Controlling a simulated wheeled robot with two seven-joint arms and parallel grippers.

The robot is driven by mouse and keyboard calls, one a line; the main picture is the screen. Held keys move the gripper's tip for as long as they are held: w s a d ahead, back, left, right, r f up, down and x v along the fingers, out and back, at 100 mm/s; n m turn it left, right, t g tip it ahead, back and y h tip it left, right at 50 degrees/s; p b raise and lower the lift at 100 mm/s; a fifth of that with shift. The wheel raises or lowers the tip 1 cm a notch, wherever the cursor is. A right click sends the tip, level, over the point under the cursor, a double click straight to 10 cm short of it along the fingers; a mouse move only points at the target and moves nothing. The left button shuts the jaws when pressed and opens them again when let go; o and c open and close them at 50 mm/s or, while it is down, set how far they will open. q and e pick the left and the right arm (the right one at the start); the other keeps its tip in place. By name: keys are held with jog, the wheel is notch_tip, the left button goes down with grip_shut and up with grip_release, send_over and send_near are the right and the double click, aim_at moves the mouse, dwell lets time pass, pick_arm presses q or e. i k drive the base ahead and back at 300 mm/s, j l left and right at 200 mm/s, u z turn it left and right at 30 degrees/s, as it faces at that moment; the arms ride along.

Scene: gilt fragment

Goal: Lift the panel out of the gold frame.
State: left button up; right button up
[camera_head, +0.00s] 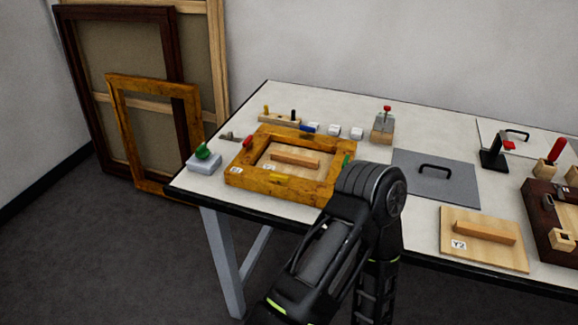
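The gold frame (276,184) lies flat on the left part of the table. A light wooden panel (285,149) with a raised wooden bar (295,160) across it sits inside the frame's opening. A small red piece (247,141) is at the frame's left side and a small green piece (347,160) at its right side. A pale label shows at the panel's lower left, too small to read. One of my arms rises in front of the table, its bend close to the frame's right corner and hiding some of the tabletop there. Neither gripper shows.
Large frames (130,60) lean on the wall.

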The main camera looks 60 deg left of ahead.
aim_at(299, 161)
jog(key=u, duration=1.65)
jog(key=i+j, duration=0.3)
jog(key=i, duration=0.15)
